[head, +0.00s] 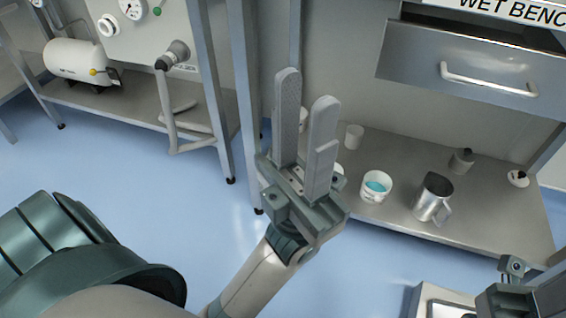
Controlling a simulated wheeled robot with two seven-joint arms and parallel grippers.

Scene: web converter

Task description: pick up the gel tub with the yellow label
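My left gripper (306,90) points up in the middle of the head view, its two grey fingers apart with nothing between them. A white tub with teal gel inside (376,187) stands open on the lower shelf of the wet bench, just right of the gripper in the picture. No yellow label can be made out on it. Pale containers behind the gripper are mostly hidden by its fingers and body. Part of what looks like my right gripper's body (513,292) shows at the bottom right; its fingers cannot be seen.
The steel shelf (480,222) also holds a metal jug (433,197), a white cup (354,137), a small dark-topped container (461,161) and a small white dish (518,178). A drawer (460,75) overhangs it. Steel legs (243,90) stand left of the gripper. Blue floor is clear.

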